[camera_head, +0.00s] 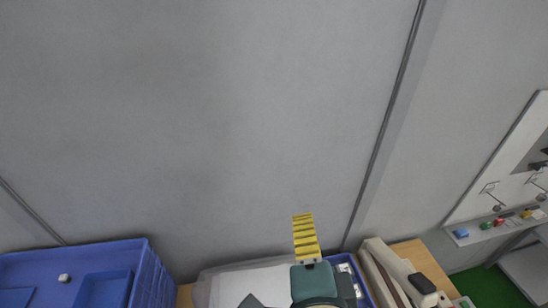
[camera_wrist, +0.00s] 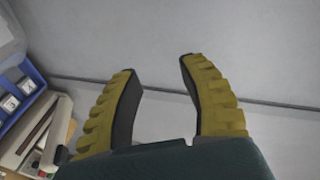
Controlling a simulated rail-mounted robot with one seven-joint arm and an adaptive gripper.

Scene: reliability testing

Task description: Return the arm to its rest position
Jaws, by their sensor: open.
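My gripper (camera_head: 304,238) shows at the bottom centre of the head view, its yellow ridged fingers pointing up the picture against the grey wall. In the wrist view my gripper (camera_wrist: 160,80) has its two yellow fingers with dark inner pads spread apart. Nothing is between them; only the grey wall shows through the gap. Parts of my arm hide some of the things below the gripper in the head view.
A large blue crate (camera_head: 145,272) stands at the lower left. Right of my gripper are a smaller blue bin (camera_head: 362,282) and a beige device (camera_head: 393,266). The bin (camera_wrist: 36,78) also shows at the wrist view's left. A white shelf (camera_head: 490,228) is far right. The wall area is clear.

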